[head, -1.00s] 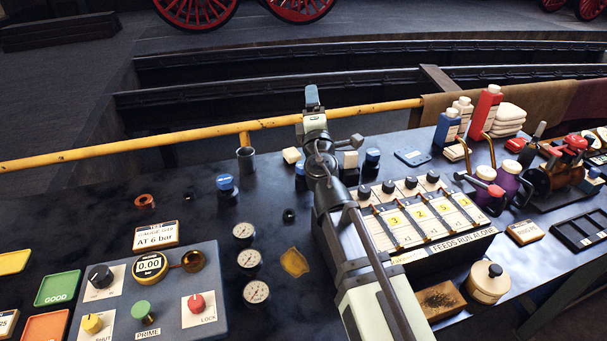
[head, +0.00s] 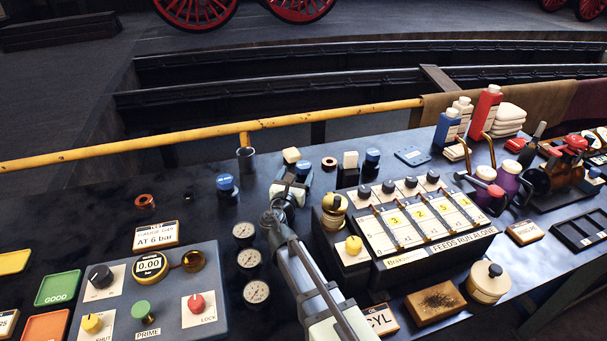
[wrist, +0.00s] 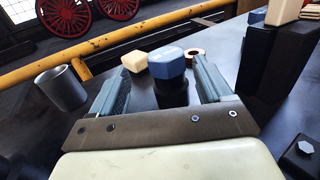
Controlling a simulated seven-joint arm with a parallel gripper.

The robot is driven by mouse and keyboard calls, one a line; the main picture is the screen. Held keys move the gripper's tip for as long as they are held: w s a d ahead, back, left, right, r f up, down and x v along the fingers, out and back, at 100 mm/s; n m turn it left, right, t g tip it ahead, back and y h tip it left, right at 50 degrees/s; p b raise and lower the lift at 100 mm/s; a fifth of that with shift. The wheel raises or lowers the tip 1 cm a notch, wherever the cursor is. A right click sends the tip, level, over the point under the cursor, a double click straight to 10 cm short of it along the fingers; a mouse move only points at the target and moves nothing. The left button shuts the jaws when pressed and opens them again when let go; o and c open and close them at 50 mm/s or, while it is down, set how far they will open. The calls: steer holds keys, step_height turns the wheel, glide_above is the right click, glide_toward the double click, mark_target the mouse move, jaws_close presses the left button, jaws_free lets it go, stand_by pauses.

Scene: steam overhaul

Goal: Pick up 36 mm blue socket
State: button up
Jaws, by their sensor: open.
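Three dark sockets with blue tops stand on the dark bench in the head view: a left one (head: 226,183), a middle one (head: 303,168) and a right one (head: 372,156). Their size marks are too small to read, so I cannot tell which is 36 mm. My gripper (head: 292,186) is open, low over the bench, just on the near side of the middle socket. In the wrist view a blue-topped socket (wrist: 168,62) stands upright between and slightly beyond the fingers of my gripper (wrist: 160,68). The fingers appear apart from it.
A cream block (head: 291,155) and a copper ring (head: 329,163) lie behind the middle socket. A dark block with a white top (head: 349,168) stands to its right. A grey cup (wrist: 62,88) is left in the wrist view. The feed box (head: 420,225) stands right of my arm.

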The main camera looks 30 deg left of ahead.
mark_target(305, 164)
steer(key=shift+x, duration=1.15)
steer(key=shift+d+f+x, duration=0.1)
steer(key=shift+f+x, duration=0.05)
steer(key=shift+x, duration=0.7)
steer(key=shift+d+f+x, duration=0.15)
steer(key=shift+x, duration=0.7)
steer(key=shift+d+f+x, duration=0.1)
steer(key=shift+x, duration=0.75)
steer(key=shift+w, duration=0.1)
steer(key=c, duration=1.4)
steer(key=shift+r, duration=0.1)
